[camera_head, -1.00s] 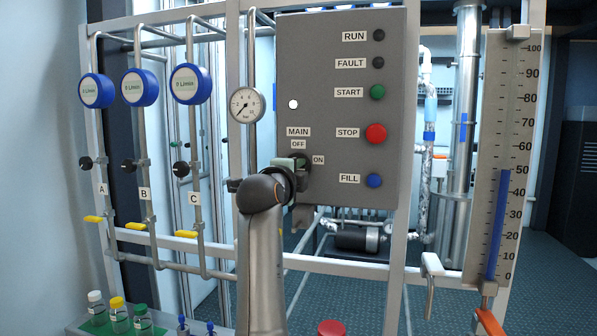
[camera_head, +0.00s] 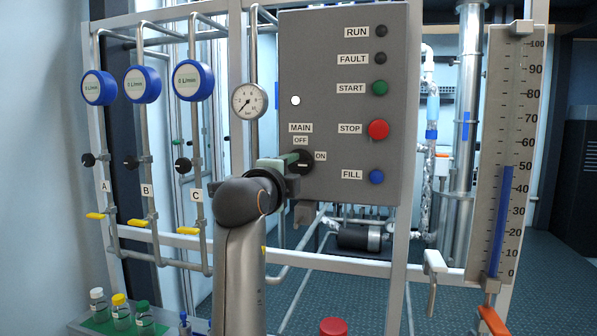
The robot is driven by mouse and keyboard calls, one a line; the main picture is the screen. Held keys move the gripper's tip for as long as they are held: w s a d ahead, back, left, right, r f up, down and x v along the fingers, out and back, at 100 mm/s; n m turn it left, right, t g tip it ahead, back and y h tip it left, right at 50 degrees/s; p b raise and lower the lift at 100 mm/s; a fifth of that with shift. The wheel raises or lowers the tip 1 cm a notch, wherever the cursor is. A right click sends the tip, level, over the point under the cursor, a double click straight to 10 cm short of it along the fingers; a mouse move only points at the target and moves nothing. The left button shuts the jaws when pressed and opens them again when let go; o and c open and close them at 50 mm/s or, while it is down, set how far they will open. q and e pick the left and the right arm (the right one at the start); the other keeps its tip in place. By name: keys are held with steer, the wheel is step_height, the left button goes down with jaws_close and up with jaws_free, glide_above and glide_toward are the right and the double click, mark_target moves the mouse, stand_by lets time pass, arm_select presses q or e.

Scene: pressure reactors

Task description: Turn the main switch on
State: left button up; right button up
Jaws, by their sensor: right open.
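The main switch (camera_head: 304,162) is a black round knob on the grey control box (camera_head: 340,60). It has an OFF label above it and an ON label to its right. A small pale mark shows on its face, but its exact setting is hard to read. My right gripper (camera_head: 286,163) is open at the left side of the switch and overlaps its left edge in the picture. I cannot tell whether it touches the knob. The right arm's dark wrist hides part of the gripper. My left gripper is not in view.
The green START (camera_head: 379,88), red STOP (camera_head: 378,129) and blue FILL (camera_head: 376,176) buttons are right of the switch. A pressure gauge (camera_head: 249,101) is close on the left. Pipes with yellow-handled valves (camera_head: 137,224) stand farther left, above several small bottles (camera_head: 121,313).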

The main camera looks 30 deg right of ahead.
steer(key=v, duration=0.5)
steer(key=shift+s+a, duration=0.25)
steer(key=shift+a, duration=0.05)
steer(key=shift+f, duration=0.1)
